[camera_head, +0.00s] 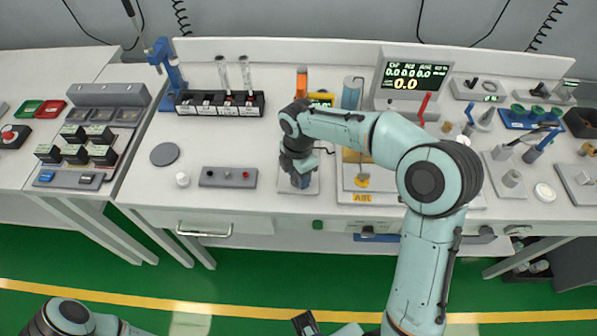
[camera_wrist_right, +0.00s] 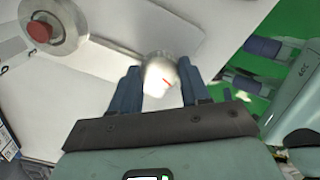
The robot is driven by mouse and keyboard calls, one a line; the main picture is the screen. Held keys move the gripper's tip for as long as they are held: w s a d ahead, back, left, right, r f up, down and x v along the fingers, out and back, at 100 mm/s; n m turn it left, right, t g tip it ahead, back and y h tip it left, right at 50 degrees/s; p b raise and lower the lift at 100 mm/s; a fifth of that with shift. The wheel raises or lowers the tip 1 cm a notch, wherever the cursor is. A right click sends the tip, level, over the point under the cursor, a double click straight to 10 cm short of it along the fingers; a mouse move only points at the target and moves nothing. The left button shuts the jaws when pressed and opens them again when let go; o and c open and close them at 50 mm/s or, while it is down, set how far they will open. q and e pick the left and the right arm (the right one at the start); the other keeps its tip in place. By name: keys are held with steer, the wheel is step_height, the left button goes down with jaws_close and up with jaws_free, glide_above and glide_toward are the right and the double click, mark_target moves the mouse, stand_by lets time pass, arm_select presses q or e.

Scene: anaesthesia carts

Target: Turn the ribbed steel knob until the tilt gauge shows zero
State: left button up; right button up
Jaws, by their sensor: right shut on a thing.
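My right gripper (camera_head: 300,182) reaches down to a pale plate (camera_head: 314,188) near the bench's front edge and hides what stands there in the head view. In the right wrist view, its two blue fingers (camera_wrist_right: 160,88) are shut on a bright, rounded steel knob (camera_wrist_right: 158,72), one on each side. A short red mark shows on its glaring top; I cannot make out ribs. A display (camera_head: 412,76) at the back reads 0.0 in large yellow figures below a row of smaller green zeros. I cannot tell whether this is the tilt gauge.
A grey button box (camera_head: 228,177) sits left of my right gripper. A plate marked in yellow (camera_head: 362,197) lies just right of it. A black rack (camera_head: 220,103) with upright tubes stands behind. Bare bench top lies between rack and button box.

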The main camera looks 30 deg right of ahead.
steer(key=m, duration=0.4)
steer(key=shift+a+m, duration=0.1)
steer(key=shift+m, duration=0.2)
steer(key=m, duration=0.5)
steer(key=shift+m+p, duration=0.3)
steer(key=m, duration=1)
steer(key=shift+m, duration=0.3)
steer(key=o, duration=1.1)
steer(key=shift+c, duration=0.2)
